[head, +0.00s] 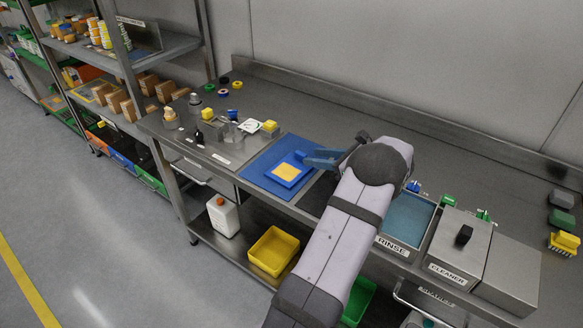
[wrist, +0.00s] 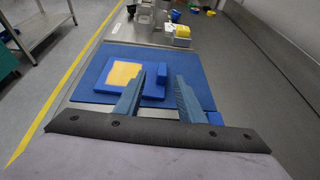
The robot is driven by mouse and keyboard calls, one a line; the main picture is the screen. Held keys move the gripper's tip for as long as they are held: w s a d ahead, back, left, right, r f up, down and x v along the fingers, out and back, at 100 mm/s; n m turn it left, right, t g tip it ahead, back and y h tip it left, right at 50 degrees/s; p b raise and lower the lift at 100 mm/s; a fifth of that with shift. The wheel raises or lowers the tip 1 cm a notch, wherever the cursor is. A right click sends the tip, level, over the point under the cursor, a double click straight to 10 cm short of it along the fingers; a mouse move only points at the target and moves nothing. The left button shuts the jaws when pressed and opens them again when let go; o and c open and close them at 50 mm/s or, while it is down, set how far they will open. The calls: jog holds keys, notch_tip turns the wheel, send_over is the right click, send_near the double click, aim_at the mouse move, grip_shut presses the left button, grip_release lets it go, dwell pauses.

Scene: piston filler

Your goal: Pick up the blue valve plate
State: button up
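A blue plate with a yellow-orange square on top (head: 287,171) lies on a blue mat (head: 262,164) on the steel bench. In the wrist view, the plate (wrist: 105,88) lies ahead and to the left, partly hidden by my left finger. A small blue block (head: 301,156) stands at the plate's edge; in the wrist view it (wrist: 163,77) shows between and beyond my fingertips. I cannot tell whether block and plate are one piece. My gripper (head: 322,157) has blue fingers and hovers by the plate's right side. In the wrist view its fingers (wrist: 161,80) are apart, with nothing held.
Small fixtures and a yellow block (head: 270,126) stand beyond the mat. A rinse tray (head: 408,217) and a lidded cleaner box (head: 458,247) lie to the right of my arm. The bench behind the mat is clear up to the wall.

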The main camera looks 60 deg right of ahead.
aim_at(304, 155)
jog(key=shift+w+f+p, duration=0.1)
jog(key=shift+w+p, duration=0.2)
jog(key=shift+w, duration=0.3)
jog(key=shift+d+p+x, duration=0.1)
jog(key=shift+p+x, duration=0.2)
jog(key=shift+x, duration=0.7)
jog(key=shift+d+p+x, duration=0.15)
jog(key=shift+p+x, duration=0.1)
jog(key=shift+x, duration=0.8)
jog(key=shift+s, duration=0.1)
grip_shut()
